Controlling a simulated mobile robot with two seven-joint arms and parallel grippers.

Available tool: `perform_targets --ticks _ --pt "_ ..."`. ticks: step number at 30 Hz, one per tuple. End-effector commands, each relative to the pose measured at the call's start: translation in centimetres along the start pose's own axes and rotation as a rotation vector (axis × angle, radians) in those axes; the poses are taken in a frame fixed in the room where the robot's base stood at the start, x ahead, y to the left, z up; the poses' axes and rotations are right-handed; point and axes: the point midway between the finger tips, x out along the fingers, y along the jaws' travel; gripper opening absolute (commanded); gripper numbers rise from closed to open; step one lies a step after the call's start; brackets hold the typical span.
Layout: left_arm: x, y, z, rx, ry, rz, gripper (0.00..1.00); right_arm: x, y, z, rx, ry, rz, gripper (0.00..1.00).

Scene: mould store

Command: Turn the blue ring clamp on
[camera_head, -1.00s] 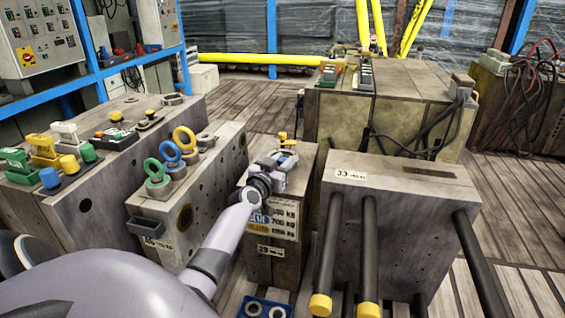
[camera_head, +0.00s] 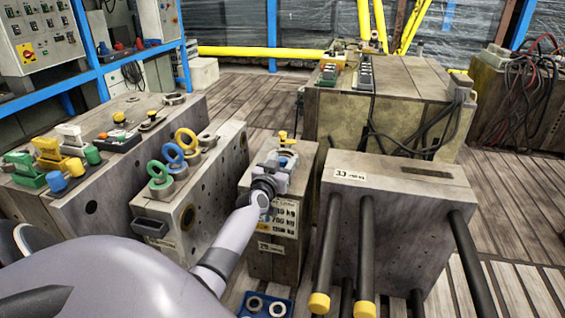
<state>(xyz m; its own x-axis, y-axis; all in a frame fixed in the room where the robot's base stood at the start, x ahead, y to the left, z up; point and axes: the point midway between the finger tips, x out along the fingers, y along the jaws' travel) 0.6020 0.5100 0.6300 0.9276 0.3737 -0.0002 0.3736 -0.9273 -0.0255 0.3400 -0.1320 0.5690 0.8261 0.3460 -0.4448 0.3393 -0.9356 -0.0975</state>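My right gripper is out of view.
White, yellow and green toggle clamps (camera_head: 49,153) stand on the far-left block. A block with black rods (camera_head: 395,200) stands to the right of my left gripper. A blue tray (camera_head: 245,311) lies at the front. Slatted floor (camera_head: 520,200) is clear at right.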

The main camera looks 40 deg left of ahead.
Motion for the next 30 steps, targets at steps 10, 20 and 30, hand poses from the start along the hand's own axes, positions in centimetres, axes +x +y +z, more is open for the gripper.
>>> perform_targets --ticks 10,20,30 --pt "-2.1 0.0 -0.2 0.002 -0.002 0.001 0.51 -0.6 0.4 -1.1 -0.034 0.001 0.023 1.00" --pt "-6.2 0.0 -0.1 0.000 -0.001 0.000 0.51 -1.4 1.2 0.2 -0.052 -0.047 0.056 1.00" --pt "-7.2 0.0 0.0 0.000 0.000 0.000 0.51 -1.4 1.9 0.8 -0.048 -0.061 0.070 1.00"
